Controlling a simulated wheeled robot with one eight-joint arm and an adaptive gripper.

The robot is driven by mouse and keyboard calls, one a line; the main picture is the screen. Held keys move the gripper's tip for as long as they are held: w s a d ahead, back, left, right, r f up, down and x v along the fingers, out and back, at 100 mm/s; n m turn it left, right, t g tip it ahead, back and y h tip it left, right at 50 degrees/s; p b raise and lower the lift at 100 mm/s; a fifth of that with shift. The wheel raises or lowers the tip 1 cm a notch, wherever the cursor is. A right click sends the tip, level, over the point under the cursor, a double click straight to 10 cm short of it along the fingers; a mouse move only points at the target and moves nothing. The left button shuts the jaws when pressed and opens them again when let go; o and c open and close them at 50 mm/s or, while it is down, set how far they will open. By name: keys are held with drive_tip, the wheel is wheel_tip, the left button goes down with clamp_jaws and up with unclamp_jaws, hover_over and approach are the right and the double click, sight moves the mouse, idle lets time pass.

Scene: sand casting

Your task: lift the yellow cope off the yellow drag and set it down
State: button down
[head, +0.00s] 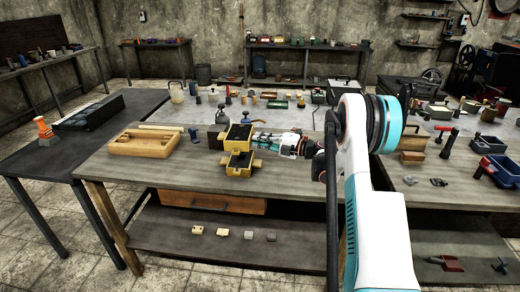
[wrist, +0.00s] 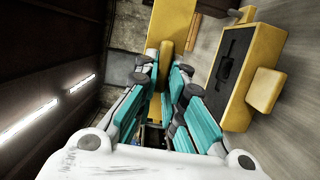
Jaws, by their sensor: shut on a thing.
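The yellow cope (head: 238,144) is a box-shaped frame with a dark top. It is held raised over the work table, apart from the yellow drag (head: 240,171). The drag sits on the table below it in the head view, its dark inner face partly uncovered. In the wrist view, the teal-lined fingers (wrist: 166,70) close around a yellow lug of the cope (wrist: 172,22). The drag (wrist: 264,92) shows at right in that view, with a clear gap between the two.
A yellow-tan wooden frame (head: 143,143) lies on the table's left part, with bare table (head: 190,172) between it and the drag.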

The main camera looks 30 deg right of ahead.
wheel_tip(320, 180, up, 12)
drive_tip(key=p, duration=0.3)
idle(0.8)
drive_tip(key=shift+m+t+h, duration=0.8)
drive_tip(key=shift+h, duration=0.1)
drive_tip(key=a, duration=0.2)
drive_tip(key=w+a, duration=0.1)
drive_tip(key=a, duration=0.1)
drive_tip(key=w+a, duration=0.1)
drive_tip(key=a, duration=0.2)
drive_tip(key=shift+w+a+f, duration=0.1)
drive_tip(key=shift+w+f, duration=0.1)
drive_tip(key=s+a+f+m+t+h, duration=0.1)
drive_tip(key=s+a+m+h, duration=0.2)
drive_tip(key=a, duration=0.4)
drive_tip(key=s+a+m+t+h, duration=0.1)
drive_tip(key=s+a+m+h, duration=0.2)
drive_tip(key=s+a+h, duration=0.3)
drive_tip(key=shift+s+a+f+m+t+h, duration=0.3)
drive_tip(key=shift+a+f+t+h, duration=0.15)
drive_tip(key=shift+a, duration=0.6)
drive_tip(key=shift+w+r, duration=0.1)
